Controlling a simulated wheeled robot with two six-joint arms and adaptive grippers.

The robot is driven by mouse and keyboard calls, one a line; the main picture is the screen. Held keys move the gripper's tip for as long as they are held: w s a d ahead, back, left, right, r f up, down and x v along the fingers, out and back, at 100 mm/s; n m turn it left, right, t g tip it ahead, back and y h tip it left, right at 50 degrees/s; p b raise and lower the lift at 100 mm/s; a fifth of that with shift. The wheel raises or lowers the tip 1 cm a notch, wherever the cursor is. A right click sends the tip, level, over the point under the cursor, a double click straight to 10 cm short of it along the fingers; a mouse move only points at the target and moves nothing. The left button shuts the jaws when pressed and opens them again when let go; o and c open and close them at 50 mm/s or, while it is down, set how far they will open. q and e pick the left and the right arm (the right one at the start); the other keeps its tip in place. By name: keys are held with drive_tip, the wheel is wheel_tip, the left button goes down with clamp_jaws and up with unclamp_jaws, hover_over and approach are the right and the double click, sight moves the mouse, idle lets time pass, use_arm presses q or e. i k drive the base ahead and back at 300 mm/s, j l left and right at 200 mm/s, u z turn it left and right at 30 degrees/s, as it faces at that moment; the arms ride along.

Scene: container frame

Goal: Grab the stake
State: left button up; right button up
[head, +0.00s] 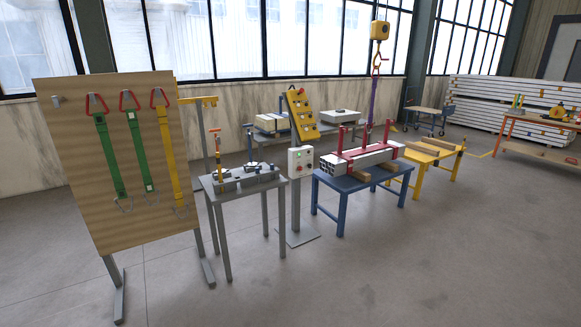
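A thin upright stake-like rod (217,155), orange and dark at the top and yellow lower down, stands on the small grey table (241,183). Beside it on the same table is a second, shorter dark upright piece (250,145) with a blue part near its base. Grey blocks lie around their feet. The pieces are too small to tell for certain which is the stake. Neither of my grippers is in view.
A wooden board (75,180) with green and yellow straps stands left of the grey table. A blue table (345,188) bears grey bars under a hoist hook (378,65). A control post (300,162) stands between the tables. The front floor is clear.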

sight(219, 161)
drive_tip(key=i+l+u, duration=0.2)
drive_tip(key=i+u, duration=0.2)
drive_tip(key=i, duration=0.25)
drive_tip(key=i+l+u, duration=0.4)
drive_tip(key=i, duration=0.25)
drive_tip(key=i+l+u, duration=0.4)
drive_tip(key=i+l, duration=0.2)
